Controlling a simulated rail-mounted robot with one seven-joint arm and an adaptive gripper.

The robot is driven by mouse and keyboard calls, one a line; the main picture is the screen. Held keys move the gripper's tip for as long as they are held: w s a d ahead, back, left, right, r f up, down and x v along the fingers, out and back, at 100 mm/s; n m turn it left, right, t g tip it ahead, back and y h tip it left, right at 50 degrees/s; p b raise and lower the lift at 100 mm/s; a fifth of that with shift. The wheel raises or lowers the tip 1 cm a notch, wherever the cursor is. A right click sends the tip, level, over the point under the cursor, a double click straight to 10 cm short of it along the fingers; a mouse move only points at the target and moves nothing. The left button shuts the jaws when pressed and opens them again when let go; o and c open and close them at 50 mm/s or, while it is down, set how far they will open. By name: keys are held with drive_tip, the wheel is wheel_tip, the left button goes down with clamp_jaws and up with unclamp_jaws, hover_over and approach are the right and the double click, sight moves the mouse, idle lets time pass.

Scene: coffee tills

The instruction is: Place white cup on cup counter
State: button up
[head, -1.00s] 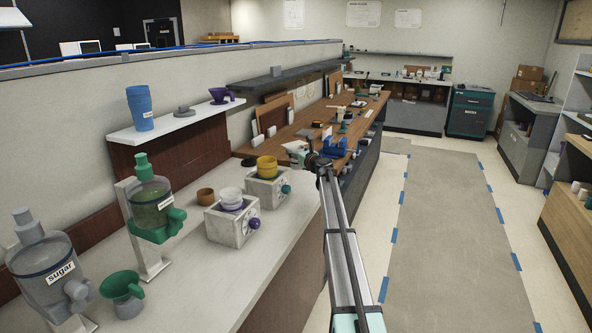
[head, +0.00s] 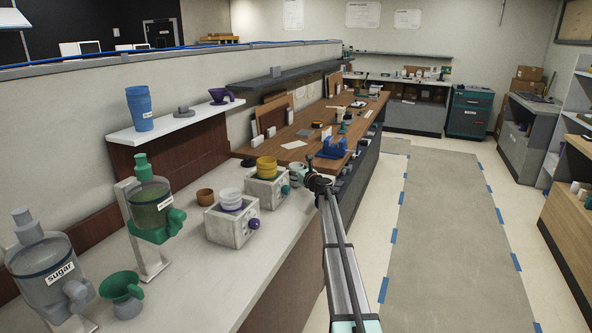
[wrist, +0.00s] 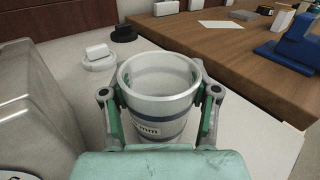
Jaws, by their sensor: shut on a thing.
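The white cup (wrist: 160,90) is upright between the two fingers of my gripper (wrist: 159,112) in the wrist view, with a partly hidden label on its near side. The fingers press on its sides and its inside looks empty. Behind it shows the pale counter (wrist: 84,84). In the head view my gripper (head: 299,172) is small, at the right edge of the pale counter (head: 200,285), just right of the yellow cups; the held cup is hard to make out there. I cannot tell whether the cup's base touches the counter.
Yellow cups (head: 266,166) and white cups (head: 230,197) sit on two boxy machines beside a brown cup (head: 205,195). A wooden counter (head: 307,127) with a blue device (head: 332,148) lies beyond. In the wrist view a grey box (wrist: 35,95) stands close on the left.

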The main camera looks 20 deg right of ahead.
drive_tip(key=shift+f, duration=0.15)
drive_tip(key=o, duration=1.3)
drive_tip(key=shift+c, duration=0.2)
drive_tip(key=shift+s, duration=0.1)
drive_tip(key=s, duration=0.7)
drive_tip(key=s+d+b, duration=0.1)
drive_tip(key=s, duration=0.3)
drive_tip(key=shift+s+d+r, duration=0.1)
drive_tip(key=shift+s+r, duration=0.1)
drive_tip(key=shift+s, duration=0.15)
